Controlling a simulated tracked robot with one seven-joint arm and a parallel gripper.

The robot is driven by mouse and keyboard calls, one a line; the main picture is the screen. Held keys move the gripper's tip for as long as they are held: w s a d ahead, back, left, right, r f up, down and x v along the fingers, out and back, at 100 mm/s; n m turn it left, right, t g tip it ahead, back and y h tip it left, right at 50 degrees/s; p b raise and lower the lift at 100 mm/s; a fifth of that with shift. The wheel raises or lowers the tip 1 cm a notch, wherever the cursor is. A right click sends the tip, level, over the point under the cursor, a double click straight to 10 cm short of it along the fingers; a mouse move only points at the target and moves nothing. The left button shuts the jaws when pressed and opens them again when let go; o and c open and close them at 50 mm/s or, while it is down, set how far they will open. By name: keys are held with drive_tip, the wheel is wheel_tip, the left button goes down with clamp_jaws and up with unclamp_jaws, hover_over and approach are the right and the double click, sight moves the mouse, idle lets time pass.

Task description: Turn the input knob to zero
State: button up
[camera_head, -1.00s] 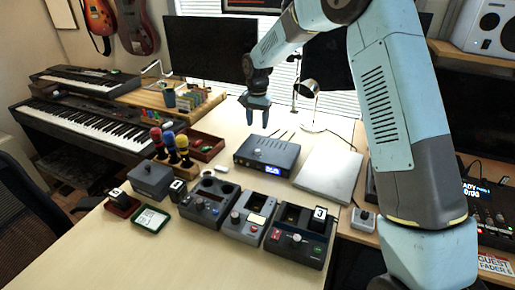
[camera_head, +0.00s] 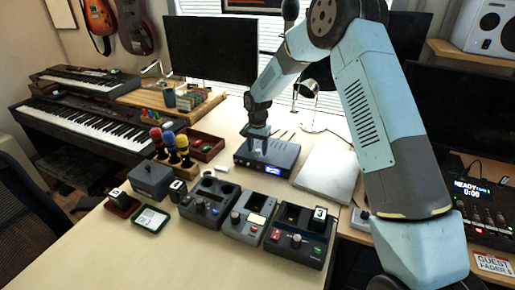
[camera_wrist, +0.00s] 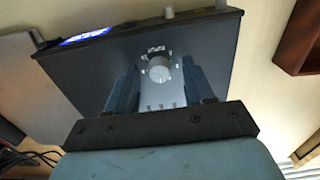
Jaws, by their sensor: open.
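The input knob (camera_wrist: 160,71) is a round grey dial on a light scale plate on top of a dark box (camera_head: 281,151) with a blue display. It shows clearly in the wrist view, with marks around it. My gripper (camera_wrist: 152,80) is open, pointing down over the box, with one finger on each side of the knob and a gap to it. In the head view my gripper (camera_head: 257,148) is above the left part of the box and hides the knob. I cannot read the knob's setting.
A silver laptop (camera_head: 327,174) lies right of the box. Several dark control units (camera_head: 245,215) stand in front. A rack of coloured microphones (camera_head: 172,158) and a red tray (camera_head: 207,150) are to the left.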

clamp_jaws()
idle(0.5)
drive_tip(key=shift+n, duration=0.3)
